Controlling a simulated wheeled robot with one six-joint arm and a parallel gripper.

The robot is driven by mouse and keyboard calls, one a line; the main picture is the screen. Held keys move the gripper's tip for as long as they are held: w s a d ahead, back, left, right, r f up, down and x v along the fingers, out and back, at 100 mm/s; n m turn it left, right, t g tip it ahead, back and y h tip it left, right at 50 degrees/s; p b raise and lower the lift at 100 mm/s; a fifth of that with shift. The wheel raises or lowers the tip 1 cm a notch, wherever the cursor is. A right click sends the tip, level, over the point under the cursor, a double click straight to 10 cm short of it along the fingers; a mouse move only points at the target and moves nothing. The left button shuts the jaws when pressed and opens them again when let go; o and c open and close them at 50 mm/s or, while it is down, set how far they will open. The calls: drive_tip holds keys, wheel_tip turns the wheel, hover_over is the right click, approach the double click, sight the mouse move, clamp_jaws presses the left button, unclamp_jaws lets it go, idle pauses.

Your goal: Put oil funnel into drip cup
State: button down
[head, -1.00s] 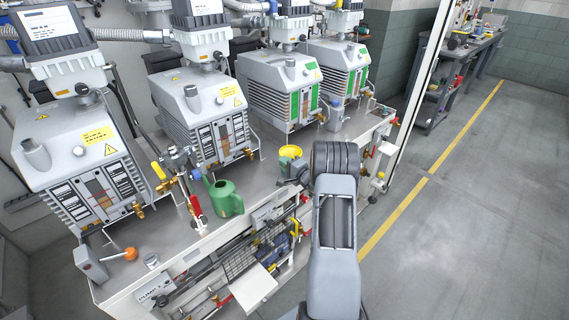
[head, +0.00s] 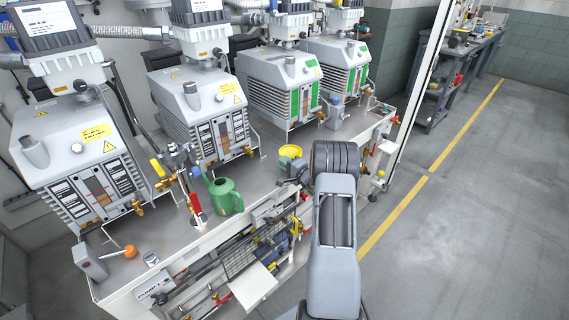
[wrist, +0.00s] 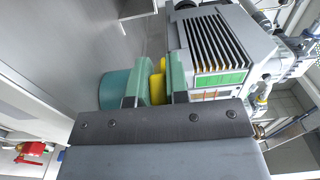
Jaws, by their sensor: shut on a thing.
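The yellow oil funnel (head: 290,151) is in my gripper (head: 291,170), above the bench near the third pump. In the wrist view the funnel (wrist: 158,80) shows as a yellow strip between the two fingers (wrist: 160,88), which are shut on it. My arm hides part of the gripper in the head view. A small silver cup (head: 151,258) stands at the bench's front left, well away from the gripper. I cannot tell for certain whether it is the drip cup.
A green can (head: 225,197) stands on the bench left of my gripper. A teal round body (wrist: 116,88) lies beside the fingers in the wrist view. Several grey pumps (head: 279,85) line the back. Red-handled valve fittings (head: 196,206) rise near the front edge.

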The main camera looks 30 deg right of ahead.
drive_tip(key=c, duration=1)
unclamp_jaws()
drive_tip(key=shift+c, duration=0.2)
drive_tip(key=s+d, duration=0.2)
drive_tip(key=s, duration=1.1)
drive_tip(key=shift+s+d, duration=0.2)
drive_tip(key=shift+s, duration=0.1)
drive_tip(key=s+d+p, duration=0.2)
drive_tip(key=s, duration=0.9)
drive_tip(key=shift+s+p, duration=0.4)
drive_tip(key=shift+d, duration=0.1)
